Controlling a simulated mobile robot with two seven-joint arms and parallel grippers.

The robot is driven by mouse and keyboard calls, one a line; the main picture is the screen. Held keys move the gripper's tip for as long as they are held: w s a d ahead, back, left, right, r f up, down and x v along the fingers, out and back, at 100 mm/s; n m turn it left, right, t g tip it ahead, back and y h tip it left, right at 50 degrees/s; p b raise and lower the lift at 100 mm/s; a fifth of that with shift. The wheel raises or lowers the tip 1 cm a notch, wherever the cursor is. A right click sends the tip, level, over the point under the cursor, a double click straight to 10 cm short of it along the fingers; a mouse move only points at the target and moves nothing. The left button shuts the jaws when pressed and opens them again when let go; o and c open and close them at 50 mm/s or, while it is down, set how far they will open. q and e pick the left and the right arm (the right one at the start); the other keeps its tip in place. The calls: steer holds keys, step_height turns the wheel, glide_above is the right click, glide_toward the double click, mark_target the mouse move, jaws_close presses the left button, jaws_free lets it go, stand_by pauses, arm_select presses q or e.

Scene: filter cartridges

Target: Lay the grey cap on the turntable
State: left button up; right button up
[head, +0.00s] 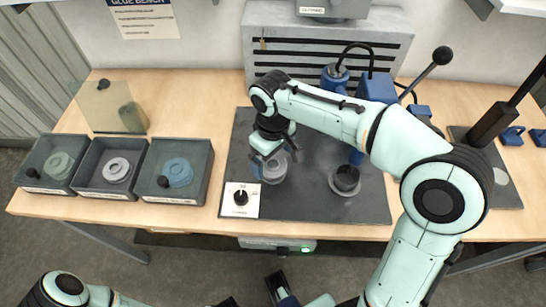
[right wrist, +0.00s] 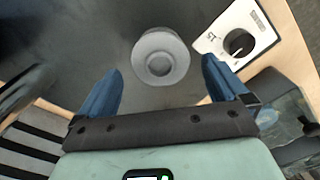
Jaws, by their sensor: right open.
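My right gripper (head: 268,158) is open and points down over a light grey round piece (head: 274,170) on the dark work mat. In the right wrist view the same piece (right wrist: 160,57) has a stepped rim and a central recess. It lies ahead of and between the two blue fingers (right wrist: 160,88), with nothing held. I cannot tell whether it is a cap lying on the turntable or one part alone. Another pale grey cap (head: 117,170) lies in the middle bin. My left gripper (head: 281,289) is low at the bottom edge, partly cut off, its jaws unclear.
Three dark bins stand at the left: left bin (head: 35,180), middle bin (head: 88,182), right bin (head: 205,165) with a blue cap (head: 177,172). A white dial panel (head: 240,200) sits beside the round piece. A dark-centred round fixture (head: 346,180) stands to the right.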

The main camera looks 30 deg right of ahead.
step_height(320, 180, up, 12)
steer(key=p, duration=0.2)
steer(key=shift+p, duration=0.35)
steer(key=shift+f, duration=0.15)
